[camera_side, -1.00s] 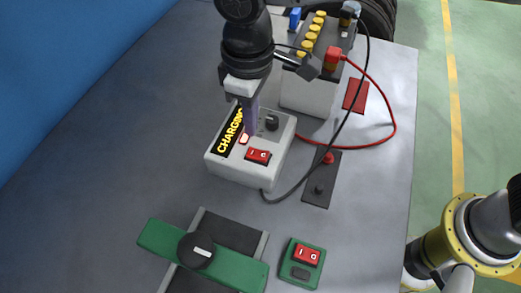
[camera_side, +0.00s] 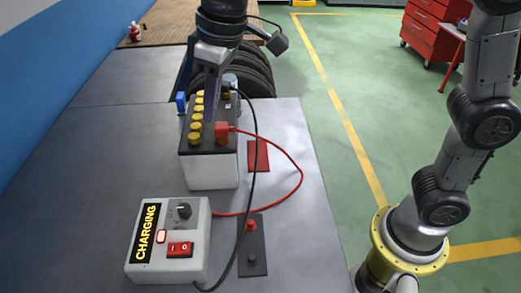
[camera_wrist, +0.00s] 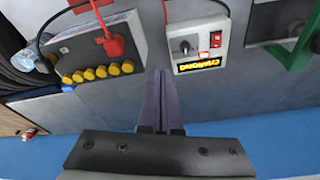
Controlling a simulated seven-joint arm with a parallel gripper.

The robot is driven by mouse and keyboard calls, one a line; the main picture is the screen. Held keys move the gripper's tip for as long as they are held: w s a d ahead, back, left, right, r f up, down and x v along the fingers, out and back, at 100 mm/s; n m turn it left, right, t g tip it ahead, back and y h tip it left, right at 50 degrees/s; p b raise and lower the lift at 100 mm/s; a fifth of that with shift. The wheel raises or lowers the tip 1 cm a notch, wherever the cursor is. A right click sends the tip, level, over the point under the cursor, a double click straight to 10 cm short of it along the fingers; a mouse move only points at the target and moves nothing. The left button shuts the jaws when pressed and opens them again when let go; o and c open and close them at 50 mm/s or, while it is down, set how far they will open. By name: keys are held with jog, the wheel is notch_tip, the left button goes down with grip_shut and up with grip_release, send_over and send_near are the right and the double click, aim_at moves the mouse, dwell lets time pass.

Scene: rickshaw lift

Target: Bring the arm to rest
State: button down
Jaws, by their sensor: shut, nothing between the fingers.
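My gripper (camera_side: 208,122) points down with its two purple fingers together and empty. In the side view it overlaps the battery, raised above the bench. In the wrist view the closed fingers (camera_wrist: 160,78) show over bare bench between the battery and the charger. The battery (camera_side: 210,168) is white with a black top and yellow caps; it also shows in the wrist view (camera_wrist: 100,45). A red clamp (camera_side: 222,130) sits on it. The charger (camera_side: 185,215), labelled CHARGING, has a lit red lamp, a dial and a red switch; it also shows in the wrist view (camera_wrist: 203,42).
Red (camera_side: 290,160) and black (camera_side: 256,140) cables loop over the bench. A dark plate (camera_side: 252,250) with red and black posts and a red pad (camera_side: 258,156) lie on the right. Tyres (camera_side: 250,78) stand behind the battery. A green frame (camera_wrist: 298,45) shows in the wrist view.

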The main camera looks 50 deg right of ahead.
jog(key=s+d+r+m+t, duration=0.25)
jog(key=s+d, duration=0.65)
jog(key=d, duration=0.6)
jog(key=s+d+f+m, duration=0.1)
jog(key=s+d+f, duration=0.1)
jog(key=s+f, duration=0.2)
jog(key=s+d+f+m+h, duration=0.1)
jog(key=s+d+f+m, duration=0.1)
jog(key=s+f, duration=0.3)
jog(key=s+d, duration=0.1)
jog(key=s, duration=0.1)
jog(key=shift+s+d+t, duration=0.3)
jog(key=shift+s+t, duration=0.05)
jog(key=shift+s, duration=0.05)
